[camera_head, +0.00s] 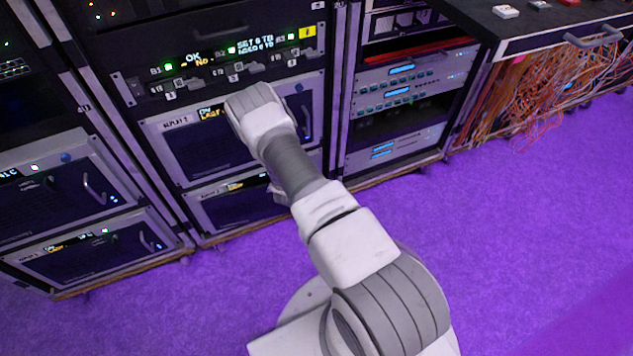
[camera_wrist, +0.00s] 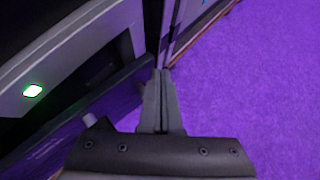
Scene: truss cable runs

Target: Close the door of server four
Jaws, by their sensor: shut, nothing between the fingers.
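I cannot read which unit is server four. In the head view, the middle rack holds an upper grey-framed server unit (camera_head: 195,150) and a lower one (camera_head: 225,208), partly hidden by my arm. My gripper is mostly hidden behind my arm there, low by the lower unit. In the wrist view, my gripper (camera_wrist: 160,73) is shut and empty, its fingertips beside a dark panel edge (camera_wrist: 125,80). This panel seems to stand out from a grey frame (camera_wrist: 60,60) with a lit green light (camera_wrist: 32,91). I cannot tell if the fingertips touch it.
The left rack holds two more grey units (camera_head: 65,190) with handles. The right rack (camera_head: 395,90) has blue-lit units. A desk (camera_head: 540,25) with hanging orange cables (camera_head: 530,95) stands at far right. The purple floor (camera_head: 520,220) is clear in front.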

